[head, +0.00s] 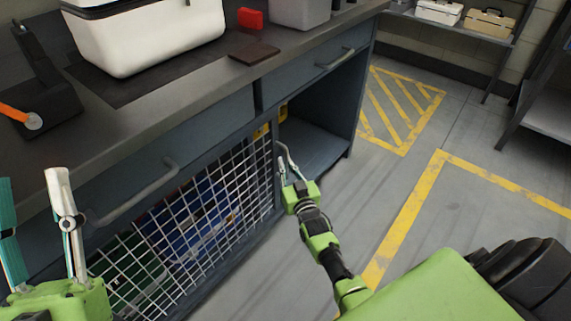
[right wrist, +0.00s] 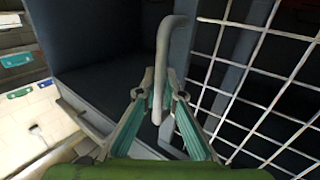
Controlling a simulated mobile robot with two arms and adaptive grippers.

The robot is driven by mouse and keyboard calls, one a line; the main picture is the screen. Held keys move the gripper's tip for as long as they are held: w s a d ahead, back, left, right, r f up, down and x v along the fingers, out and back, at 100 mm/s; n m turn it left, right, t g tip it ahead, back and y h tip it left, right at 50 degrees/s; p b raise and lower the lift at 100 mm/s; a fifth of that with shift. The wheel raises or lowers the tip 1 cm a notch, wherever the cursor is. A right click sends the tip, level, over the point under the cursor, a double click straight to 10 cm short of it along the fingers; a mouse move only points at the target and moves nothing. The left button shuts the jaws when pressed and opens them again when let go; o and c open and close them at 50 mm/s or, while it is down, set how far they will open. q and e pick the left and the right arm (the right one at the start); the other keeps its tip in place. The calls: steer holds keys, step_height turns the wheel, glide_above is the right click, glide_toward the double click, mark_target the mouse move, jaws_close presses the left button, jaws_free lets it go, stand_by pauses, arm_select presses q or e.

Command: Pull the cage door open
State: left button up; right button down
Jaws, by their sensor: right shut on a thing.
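The cage door (head: 205,215) is a white wire mesh panel on the lower front of the grey workbench, and it looks about flush with that front. It also shows at the right of the right wrist view (right wrist: 262,88). Its grey bar handle (head: 286,150) stands upright at the door's right edge. My right gripper (head: 290,180) is shut on the handle; in the right wrist view its fingers (right wrist: 160,88) lie on both sides of the bar (right wrist: 166,45). My left gripper (head: 33,178) is open and empty at the lower left, its fingers apart in front of the bench.
Blue and green cases (head: 195,215) sit behind the mesh. Drawer handles (head: 140,195) stick out above. A white box (head: 145,40) stands on the worktop. The floor (head: 405,195) with yellow lines is clear at the right.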

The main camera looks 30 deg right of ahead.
steer(key=c, duration=2.4)
jaws_free()
steer(key=shift+c, duration=0.2)
steer(key=s+a, duration=0.2)
steer(key=s, duration=0.9)
steer(key=shift+s+a, duration=0.15)
steer(key=shift+s, duration=0.2)
